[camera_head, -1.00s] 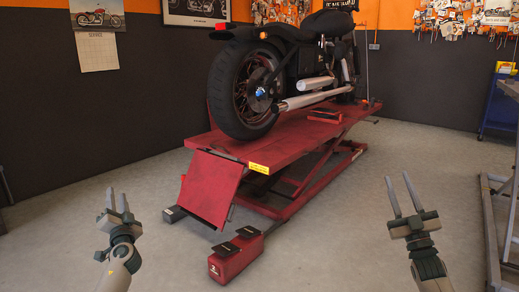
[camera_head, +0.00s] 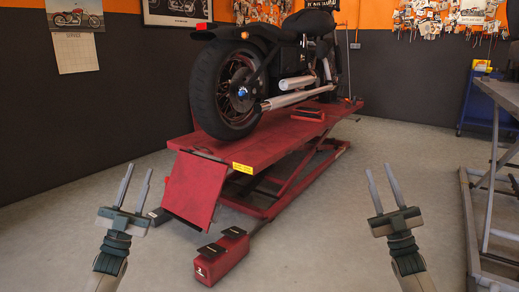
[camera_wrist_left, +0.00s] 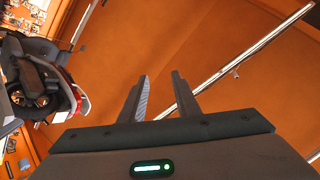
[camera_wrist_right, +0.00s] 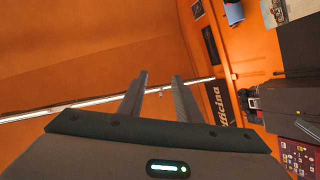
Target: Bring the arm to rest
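My left gripper (camera_head: 134,187) is raised at the left of the head view, fingers pointing up, apart, with nothing between them. Its fingers also show open in the left wrist view (camera_wrist_left: 160,95), against an orange wall. My right gripper (camera_head: 383,187) is raised at the right of the head view, also pointing up, open and empty. In the right wrist view its fingers (camera_wrist_right: 159,95) are apart with only the orange background between them. Neither gripper touches anything.
A red motorcycle lift (camera_head: 255,150) carrying a black motorcycle (camera_head: 225,90) stands ahead. A red pedal box (camera_head: 222,258) sits on the floor between my grippers. A grey metal frame (camera_head: 470,220) stands at the right. Floor around both grippers is clear.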

